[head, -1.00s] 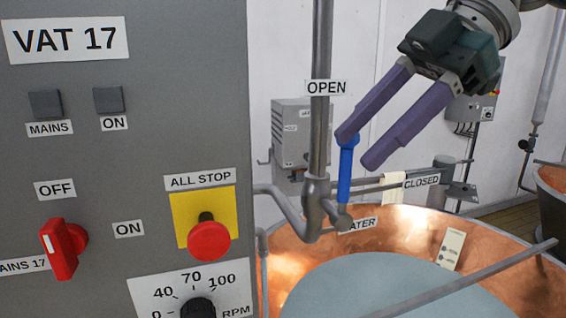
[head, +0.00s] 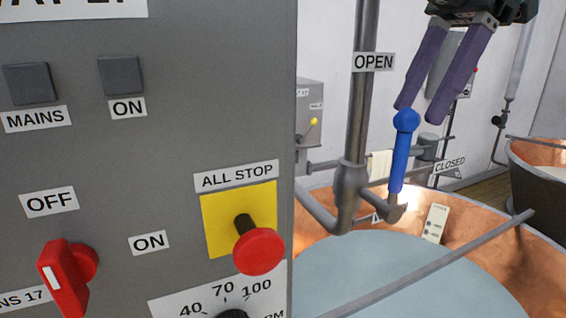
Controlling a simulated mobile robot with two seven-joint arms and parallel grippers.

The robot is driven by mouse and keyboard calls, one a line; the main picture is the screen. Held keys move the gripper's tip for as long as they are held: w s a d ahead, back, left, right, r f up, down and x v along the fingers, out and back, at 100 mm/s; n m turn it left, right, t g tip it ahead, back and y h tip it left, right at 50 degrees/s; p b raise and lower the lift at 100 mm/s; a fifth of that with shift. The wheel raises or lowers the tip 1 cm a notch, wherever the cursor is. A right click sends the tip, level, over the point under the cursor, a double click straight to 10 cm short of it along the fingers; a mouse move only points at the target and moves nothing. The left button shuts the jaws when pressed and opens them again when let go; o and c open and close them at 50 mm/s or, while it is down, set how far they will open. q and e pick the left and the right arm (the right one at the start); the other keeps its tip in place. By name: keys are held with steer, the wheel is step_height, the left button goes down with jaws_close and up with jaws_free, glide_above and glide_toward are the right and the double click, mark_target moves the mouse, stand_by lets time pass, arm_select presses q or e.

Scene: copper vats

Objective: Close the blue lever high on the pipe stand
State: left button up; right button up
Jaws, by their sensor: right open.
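The blue lever (head: 401,155) is on the grey pipe stand (head: 352,175), pointing up with a slight lean to the right, its round knob at the top. An OPEN label (head: 373,62) is on the upright pipe above and left of the knob. A CLOSED label (head: 450,164) is lower and to the right of the lever. My right gripper (head: 420,114) comes from the upper right, open, with its two purple fingers pointing down at the knob. The left fingertip is close by the knob's top; I cannot tell whether it touches. My left gripper is not in view.
A grey control panel fills the left, with a red ALL STOP button (head: 258,251) and a red switch (head: 64,278) sticking out. A copper vat (head: 478,242) with pale liquid lies below the lever, crossed by a grey bar (head: 430,265). Another vat (head: 545,190) stands at right.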

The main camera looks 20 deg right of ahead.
mark_target(393, 162)
steer(key=b+x, duration=0.7)
steer(key=x, duration=0.2)
steer(key=shift+s+d+f, duration=0.1)
steer(key=shift+s, duration=0.05)
jaws_close()
stand_by(1.1)
